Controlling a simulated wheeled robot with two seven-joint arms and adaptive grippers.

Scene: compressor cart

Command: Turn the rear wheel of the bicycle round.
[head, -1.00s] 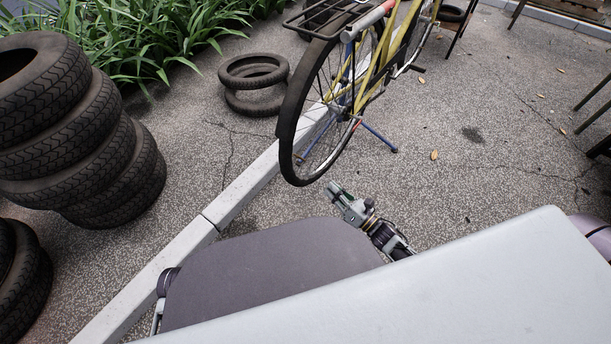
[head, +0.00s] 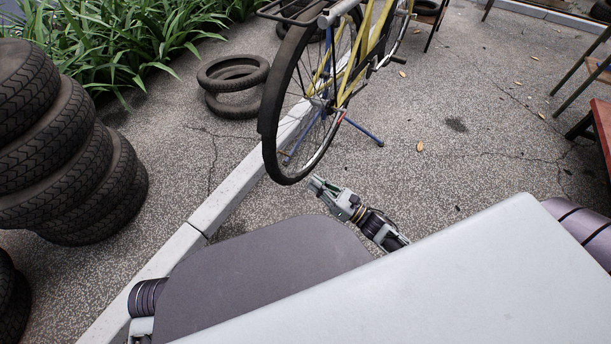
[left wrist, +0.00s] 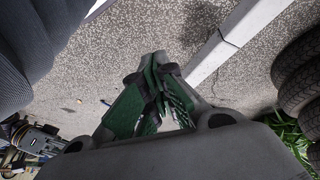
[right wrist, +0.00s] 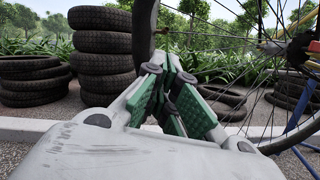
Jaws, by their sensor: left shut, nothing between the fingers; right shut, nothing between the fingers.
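The yellow bicycle (head: 357,72) stands ahead in the head view on a blue stand. Its rear wheel (head: 271,120), with a black tyre and thin spokes, faces me. My right gripper (head: 316,184) is low beside the bottom of this tyre, on its right, with a small gap or light contact that I cannot tell apart. In the right wrist view the shut, empty fingers (right wrist: 170,66) point up near the dark tyre (right wrist: 144,28), with spokes at right. My left gripper shows only in the left wrist view, shut and empty (left wrist: 158,66) over the pavement.
A white kerb (head: 188,240) runs diagonally under the wheel. Stacked tyres (head: 60,150) stand at left, and two tyres (head: 233,85) lie behind the wheel. A red-topped table or bench (head: 603,125) is at the right edge. The pavement right of the bicycle is clear.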

